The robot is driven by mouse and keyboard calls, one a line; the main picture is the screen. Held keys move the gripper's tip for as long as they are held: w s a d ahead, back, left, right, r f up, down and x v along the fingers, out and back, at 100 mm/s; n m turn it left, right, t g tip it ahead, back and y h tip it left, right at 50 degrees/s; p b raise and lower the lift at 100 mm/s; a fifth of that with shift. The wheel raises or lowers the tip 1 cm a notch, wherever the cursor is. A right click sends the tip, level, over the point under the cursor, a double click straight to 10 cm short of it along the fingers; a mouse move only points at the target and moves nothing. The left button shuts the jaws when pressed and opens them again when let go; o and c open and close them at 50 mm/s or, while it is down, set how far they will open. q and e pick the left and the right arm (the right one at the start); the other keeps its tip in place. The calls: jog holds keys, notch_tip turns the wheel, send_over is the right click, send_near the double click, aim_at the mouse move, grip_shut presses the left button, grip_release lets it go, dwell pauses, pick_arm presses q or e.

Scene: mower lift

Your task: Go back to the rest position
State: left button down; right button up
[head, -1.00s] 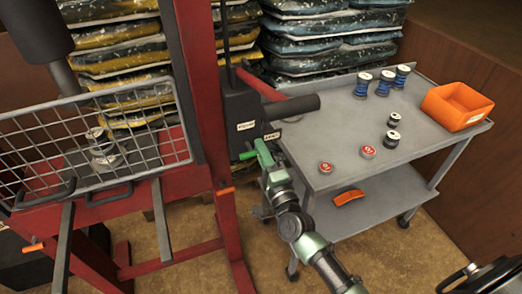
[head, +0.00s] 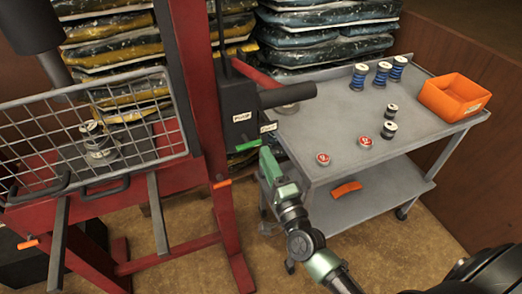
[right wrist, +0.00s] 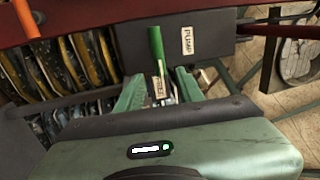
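My right gripper (head: 266,160) is just below and right of the green lever (head: 248,145) on the dark pump block (head: 238,112) of the red press. In the right wrist view, the two green fingers of my right gripper (right wrist: 159,82) stand apart. The green lever (right wrist: 156,45) shows ahead, between and beyond the fingertips; nothing appears clamped. Whether a finger still touches it I cannot tell. My left gripper is not in view.
A grey cart (head: 320,125) on the right holds blue spools, small red-topped tins and an orange bin (head: 454,98). The red press frame (head: 190,100) with its wire guard (head: 90,135) stands on the left. Stacked bags fill the back. Floor shows below my arm.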

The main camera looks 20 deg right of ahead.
jog(key=shift+s+f, duration=0.1)
jog(key=shift+s, duration=0.6)
jog(key=s+f+n+g, duration=0.3)
jog(key=s+f+n, duration=0.1)
jog(key=f, duration=0.9)
jog(key=s+f+n+g+y, duration=0.1)
jog(key=s+f+n+g, duration=0.35)
jog(key=f, duration=0.75)
jog(key=s+f+n+g, duration=0.3)
jog(key=s+f, duration=0.2)
jog(key=f, duration=0.8)
jog(key=s+d+f+n+g, duration=0.1)
jog(key=s+f, duration=0.4)
jog(key=s, duration=0.5)
jog(key=s+d+f+n+g+h, duration=0.1)
jog(key=s+f+n+g, duration=0.3)
jog(key=s, duration=0.6)
jog(key=s+d+f+n+g, duration=0.1)
jog(key=s+f+n+g, duration=0.2)
jog(key=s+f, duration=0.5)
jog(key=shift+s+d+g+h, duration=0.3)
jog(key=shift+s+g+h, duration=0.1)
jog(key=shift+s, duration=0.7)
